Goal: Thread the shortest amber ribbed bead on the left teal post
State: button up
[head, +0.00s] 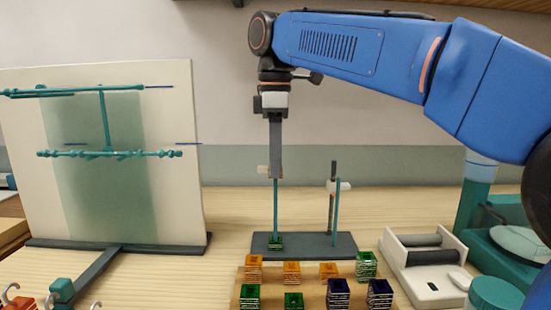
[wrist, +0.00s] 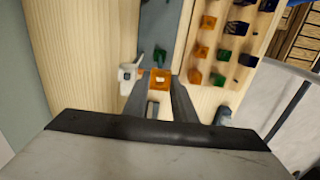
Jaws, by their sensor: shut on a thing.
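My gripper (head: 276,176) points straight down directly above the left teal post (head: 276,208). In the wrist view its fingers are shut on an amber bead (wrist: 160,79) with a square hole. In the head view the fingers hide nearly all of this bead. The post's top meets the fingertips there, and I cannot tell whether it has entered the hole. A green ribbed bead (head: 276,243) sits at the foot of the left post. The right teal post (head: 335,212) carries no bead. Both posts stand on a dark base (head: 305,246).
A wooden board (head: 270,283) in front of the base holds amber, green and blue beads in rows. A white clamp (head: 341,186) is at the right post. A white tray with rollers (head: 424,262) stands right. A pale panel with teal rods (head: 180,205) stands left.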

notch_tip(320, 180, down, 8)
jog(key=shift+r, duration=0.15)
dwell(1.9)
dwell(0.5)
jog(key=o, duration=1.1)
